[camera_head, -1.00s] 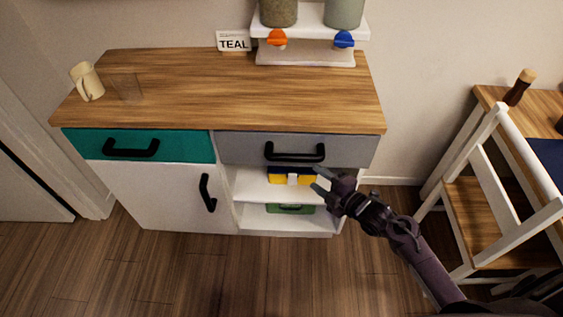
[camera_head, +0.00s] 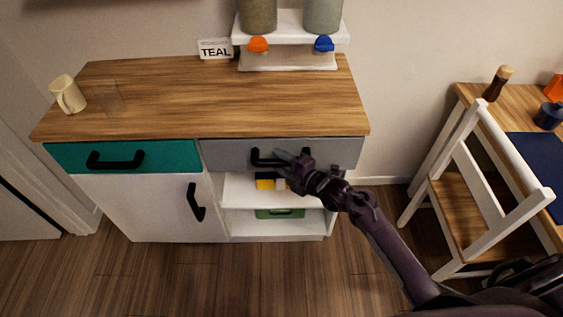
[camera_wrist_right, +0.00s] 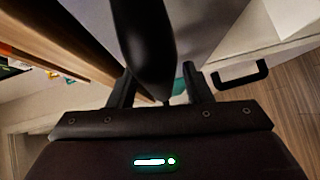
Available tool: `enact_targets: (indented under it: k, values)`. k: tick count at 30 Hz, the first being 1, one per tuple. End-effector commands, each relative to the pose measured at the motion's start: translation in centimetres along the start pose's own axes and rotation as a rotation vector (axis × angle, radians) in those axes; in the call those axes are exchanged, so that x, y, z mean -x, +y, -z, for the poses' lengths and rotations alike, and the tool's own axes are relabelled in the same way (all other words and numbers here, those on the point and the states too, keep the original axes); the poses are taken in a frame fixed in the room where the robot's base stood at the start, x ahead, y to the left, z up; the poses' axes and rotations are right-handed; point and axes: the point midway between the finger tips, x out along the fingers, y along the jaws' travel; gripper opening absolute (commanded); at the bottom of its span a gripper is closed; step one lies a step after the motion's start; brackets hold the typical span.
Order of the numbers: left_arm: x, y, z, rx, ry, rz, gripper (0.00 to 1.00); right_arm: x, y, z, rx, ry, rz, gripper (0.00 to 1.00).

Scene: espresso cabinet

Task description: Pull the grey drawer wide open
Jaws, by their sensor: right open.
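The grey drawer (camera_head: 225,154) is shut, at the right of the cabinet's top row under the wooden top. Its black bar handle (camera_head: 262,155) is partly hidden by my right gripper (camera_head: 282,157), which is at the handle's front. In the right wrist view the black handle (camera_wrist_right: 145,45) runs between the two open fingers of my right gripper (camera_wrist_right: 160,88). I cannot tell whether the fingers touch it. The grey drawer front (camera_wrist_right: 195,25) shows beside the handle there. My left gripper is not in view.
A teal drawer (camera_head: 180,157) and a white door (camera_head: 150,205) are at the left. Open shelves (camera_head: 245,190) with a yellow box and a green box lie below the grey drawer. A white chair (camera_head: 470,175) and table stand at the right. A mug (camera_head: 68,95) and glass stand on top.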

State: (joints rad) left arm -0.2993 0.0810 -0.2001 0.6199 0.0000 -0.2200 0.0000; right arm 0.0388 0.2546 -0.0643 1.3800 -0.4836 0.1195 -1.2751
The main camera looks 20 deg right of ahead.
Motion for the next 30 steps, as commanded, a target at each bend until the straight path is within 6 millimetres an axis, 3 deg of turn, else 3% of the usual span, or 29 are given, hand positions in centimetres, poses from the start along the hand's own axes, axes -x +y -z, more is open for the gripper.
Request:
enact_targets:
  k: [1, 12, 22, 30]
  values:
    - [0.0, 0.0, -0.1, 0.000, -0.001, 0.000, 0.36, 0.0, 0.0, 0.0, 0.000, 0.000, 0.000, 0.45]
    - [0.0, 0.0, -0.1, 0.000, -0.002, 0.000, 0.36, 0.0, 0.0, 0.0, -0.001, 0.000, 0.000, 0.00]
    - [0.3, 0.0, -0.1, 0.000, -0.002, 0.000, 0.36, 0.4, -0.1, 0.3, -0.001, 0.000, 0.002, 0.00]
    - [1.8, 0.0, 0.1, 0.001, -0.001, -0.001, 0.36, 2.4, -0.6, 2.4, -0.003, 0.002, 0.006, 0.00]
